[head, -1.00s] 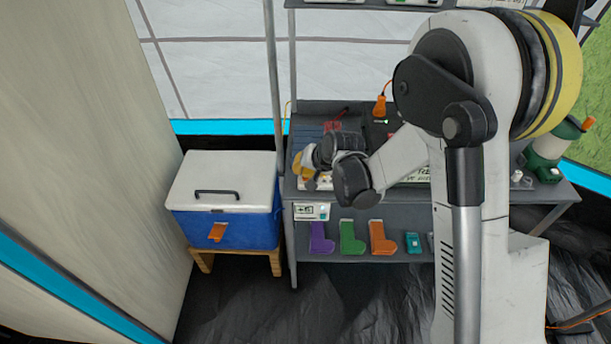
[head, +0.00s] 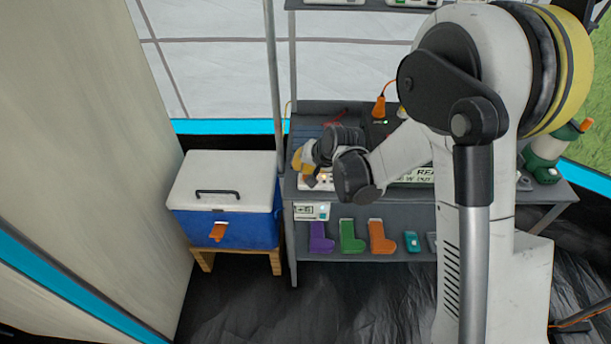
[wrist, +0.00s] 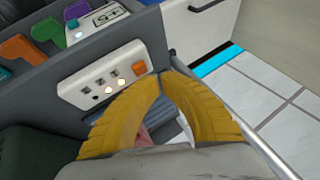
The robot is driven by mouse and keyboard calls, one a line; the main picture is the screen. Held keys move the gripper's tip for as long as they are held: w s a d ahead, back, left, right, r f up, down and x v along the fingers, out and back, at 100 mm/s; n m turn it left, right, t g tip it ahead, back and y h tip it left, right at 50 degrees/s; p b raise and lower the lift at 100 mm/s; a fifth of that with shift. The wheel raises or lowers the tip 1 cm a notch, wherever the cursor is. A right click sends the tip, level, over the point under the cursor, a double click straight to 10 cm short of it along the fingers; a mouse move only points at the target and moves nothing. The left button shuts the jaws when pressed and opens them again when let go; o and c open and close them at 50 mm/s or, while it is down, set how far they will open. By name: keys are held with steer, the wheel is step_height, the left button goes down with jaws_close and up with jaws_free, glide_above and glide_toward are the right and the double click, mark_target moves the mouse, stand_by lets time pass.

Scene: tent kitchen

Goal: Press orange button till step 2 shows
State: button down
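A white control panel (head: 325,184) sits at the front of the grey table. In the wrist view the panel (wrist: 75,92) shows the orange button (wrist: 138,69) at its right end. Beside the button is a row of small lights (wrist: 108,90); at least two glow warm white. The marks above them look like upside-down numerals, too small to read surely. My gripper (wrist: 159,74) has yellow fingers that meet at the tips, with nothing seen between them. The tips are just right of the button; I cannot tell if they touch. In the head view my gripper (head: 302,166) is over the panel's left end.
A small white display box (head: 306,211) hangs at the table's front left. Purple, green and orange boot-shaped pieces (head: 352,237) stand on the shelf below. A blue cooler (head: 238,230) stands on a wooden stool at left. An orange-plugged cable (head: 379,107) is behind the panel.

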mark_target(303, 174)
steer(key=shift+r+p, duration=1.65)
steer(key=shift+r, duration=0.9)
steer(key=s+d+r+h, duration=0.1)
steer(key=s+d+r, duration=0.45)
steer(key=r, duration=0.35)
steer(key=s+d+r+h, duration=0.1)
steer(key=s+d+r, duration=0.1)
steer(key=s+d, duration=0.2)
steer(key=s+d+r+n+h, duration=0.1)
steer(key=s+d+r, duration=0.2)
steer(key=s, duration=0.8)
steer(key=s+d+r+n+t+h, duration=0.1)
steer(key=s+d+r, duration=0.1)
steer(key=s+d, duration=0.4)
steer(key=shift+s+d+r, duration=0.3)
steer(key=shift+s+r, duration=0.05)
steer(key=shift+s, duration=0.4)
